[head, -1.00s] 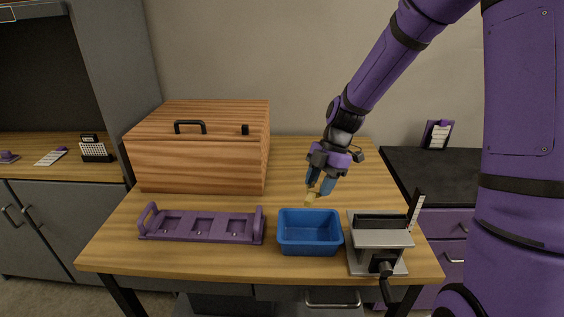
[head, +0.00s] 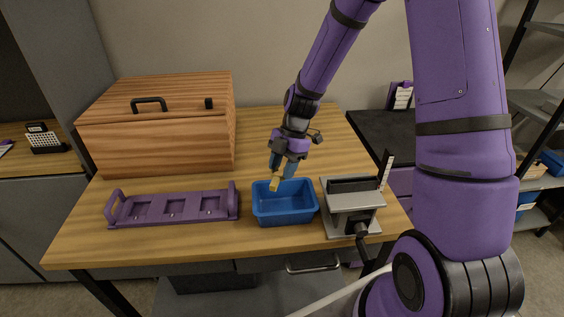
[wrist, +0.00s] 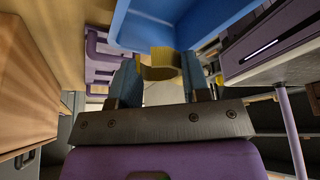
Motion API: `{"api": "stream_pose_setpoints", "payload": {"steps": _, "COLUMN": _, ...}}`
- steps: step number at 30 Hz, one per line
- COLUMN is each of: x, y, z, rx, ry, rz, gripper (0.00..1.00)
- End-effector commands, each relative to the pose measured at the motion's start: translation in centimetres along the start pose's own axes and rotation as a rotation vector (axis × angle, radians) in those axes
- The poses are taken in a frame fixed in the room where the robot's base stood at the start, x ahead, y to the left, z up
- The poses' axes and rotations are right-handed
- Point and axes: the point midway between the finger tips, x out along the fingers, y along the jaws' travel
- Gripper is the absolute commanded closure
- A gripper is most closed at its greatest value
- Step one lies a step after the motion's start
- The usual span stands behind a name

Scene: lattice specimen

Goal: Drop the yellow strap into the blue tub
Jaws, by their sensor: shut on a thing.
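My gripper (head: 281,173) is shut on the yellow strap (head: 274,183), at the back left rim of the blue tub (head: 285,216) in the head view. The strap hangs from the fingertips; I cannot tell whether it is over the tub's opening or just behind the rim. In the wrist view the strap (wrist: 158,62) shows as a curved yellow band between the two blue fingers of my gripper (wrist: 158,75). The tub (wrist: 190,25) fills the top of that view, beyond the strap. The tub's visible inside is empty.
A purple rack (head: 172,208) with square recesses stands left of the tub. A grey device with a crank (head: 352,203) stands close on its right. A wooden box with a handle (head: 160,130) stands at the back left. The table (head: 290,125) is bare behind the tub.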

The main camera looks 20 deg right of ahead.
Motion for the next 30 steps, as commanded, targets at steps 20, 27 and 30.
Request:
{"api": "stream_pose_setpoints", "payload": {"steps": 20, "x": -0.2, "y": 0.0, "z": 0.0, "rx": 0.000, "ry": 0.000, "rz": 0.001, "gripper": 0.27}}
{"api": "stream_pose_setpoints", "payload": {"steps": 27, "x": -3.5, "y": 0.1, "z": 0.1, "rx": 0.001, "ry": -0.003, "rz": 0.004, "gripper": 0.27}}
{"api": "stream_pose_setpoints", "payload": {"steps": 30, "x": -5.4, "y": 0.1, "z": 0.1, "rx": 0.002, "ry": -0.003, "rz": 0.005, "gripper": 0.27}}
